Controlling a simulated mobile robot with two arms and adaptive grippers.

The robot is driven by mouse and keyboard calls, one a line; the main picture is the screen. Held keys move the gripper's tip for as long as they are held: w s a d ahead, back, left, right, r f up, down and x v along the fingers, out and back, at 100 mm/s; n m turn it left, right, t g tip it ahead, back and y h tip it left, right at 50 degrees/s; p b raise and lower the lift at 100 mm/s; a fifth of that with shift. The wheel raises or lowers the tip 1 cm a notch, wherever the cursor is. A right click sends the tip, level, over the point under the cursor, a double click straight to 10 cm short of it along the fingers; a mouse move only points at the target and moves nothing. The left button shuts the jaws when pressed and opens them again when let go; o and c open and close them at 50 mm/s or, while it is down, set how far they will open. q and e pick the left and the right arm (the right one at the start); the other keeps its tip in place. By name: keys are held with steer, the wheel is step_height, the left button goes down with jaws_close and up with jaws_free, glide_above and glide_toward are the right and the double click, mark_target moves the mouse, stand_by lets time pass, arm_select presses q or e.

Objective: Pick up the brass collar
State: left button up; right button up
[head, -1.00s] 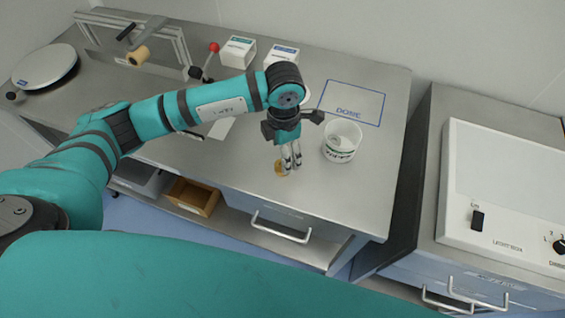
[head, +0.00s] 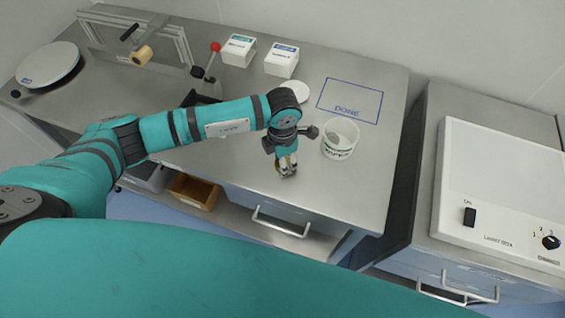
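The brass collar (head: 279,164) lies on the steel bench near its front edge, mostly hidden behind the fingers of my gripper. Only a small brassy part of it shows. My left gripper (head: 286,172) points down right over the collar, with its fingertips at bench height. The fingers look close together, but whether they are around the collar or touching it cannot be told. My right gripper is not in view; a teal arm link of mine crosses the bottom of the picture.
A white tub (head: 341,139) stands just right of the gripper. Behind it is a blue-outlined DONE area (head: 350,99), empty. Two small boxes (head: 239,50) and a red-knobbed lever (head: 215,47) stand at the back. A white round lid (head: 295,92) lies behind the arm.

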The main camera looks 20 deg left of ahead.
arm_select(q)
jaws_close()
steer(key=shift+w+r, duration=0.1)
steer(key=shift+r, duration=0.1)
